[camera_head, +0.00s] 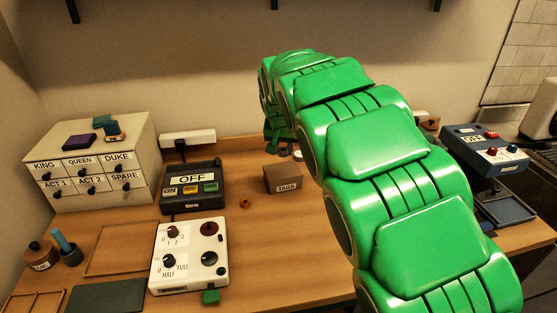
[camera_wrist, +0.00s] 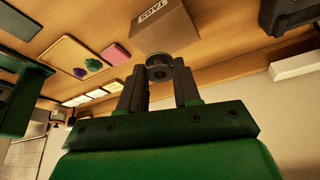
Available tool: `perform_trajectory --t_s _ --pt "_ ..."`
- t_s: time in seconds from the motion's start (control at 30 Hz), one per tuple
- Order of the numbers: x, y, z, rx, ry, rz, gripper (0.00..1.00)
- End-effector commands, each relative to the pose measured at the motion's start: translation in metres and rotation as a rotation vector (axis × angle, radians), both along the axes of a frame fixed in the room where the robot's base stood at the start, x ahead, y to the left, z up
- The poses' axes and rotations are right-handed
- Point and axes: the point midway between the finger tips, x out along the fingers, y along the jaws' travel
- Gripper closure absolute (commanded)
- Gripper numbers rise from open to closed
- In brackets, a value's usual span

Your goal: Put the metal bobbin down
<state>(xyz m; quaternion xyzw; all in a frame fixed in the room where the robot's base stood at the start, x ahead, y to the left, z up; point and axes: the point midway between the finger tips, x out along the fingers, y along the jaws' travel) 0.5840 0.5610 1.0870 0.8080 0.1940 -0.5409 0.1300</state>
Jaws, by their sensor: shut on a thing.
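The metal bobbin (camera_wrist: 159,67) is a small grey round piece with a hole, seen in the wrist view between my fingertips. My gripper (camera_wrist: 159,75) is shut on it. In the head view my gripper (camera_head: 279,144) is small and dark green, at the far end of my green arm, near the back of the table. It is behind the brown TAGS box (camera_head: 283,180). That box also shows in the wrist view (camera_wrist: 167,32), just beyond the bobbin. I cannot tell the bobbin's height above the table, and I cannot make it out clearly in the head view.
A dark OFF device (camera_head: 193,200) and a white dial box (camera_head: 188,268) stand left of the TAGS box. A small orange ring (camera_head: 245,203) lies between. A labelled drawer cabinet (camera_head: 142,146) is at left. A blue device (camera_head: 480,143) is at right. Bare wood (camera_head: 275,250) lies in front.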

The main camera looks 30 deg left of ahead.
Motion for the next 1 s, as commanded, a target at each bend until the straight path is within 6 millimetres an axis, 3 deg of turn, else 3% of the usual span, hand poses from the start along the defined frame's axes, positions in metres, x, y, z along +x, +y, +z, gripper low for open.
perform_trajectory --t_s 0.4,1.0 --pt "0.029 0.027 -0.018 0.002 -0.001 -0.001 1.00" --pt "0.059 0.057 -0.070 0.000 0.000 -0.001 1.00"
